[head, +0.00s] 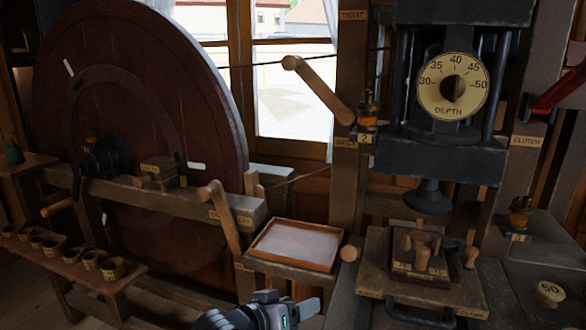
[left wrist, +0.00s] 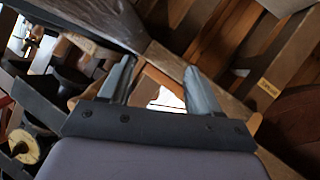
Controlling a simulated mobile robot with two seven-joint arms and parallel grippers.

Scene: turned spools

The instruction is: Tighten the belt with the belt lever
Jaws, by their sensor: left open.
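A wooden lever with a round knob (head: 318,88), probably the belt lever, slants up and left from its lower end on the post. A label reading TIGHT (head: 353,15) is on the post above it; a small label (head: 345,143) below its lower end is hard to read. The belt (head: 270,63) runs as a thin dark line from the big wheel (head: 130,120) past the post. My left gripper (head: 287,303) is low in the head view, in front of the tray, open and apart from the lever. In the left wrist view its fingers (left wrist: 160,88) are spread and empty.
A shallow wooden tray (head: 298,246) sits beside a second wooden lever (head: 225,220). A press with a DEPTH dial (head: 453,87) stands right of the post, above a clamp board (head: 425,285). A red CLUTCH handle (head: 560,90) is far right. Several small cups (head: 72,254) stand at left.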

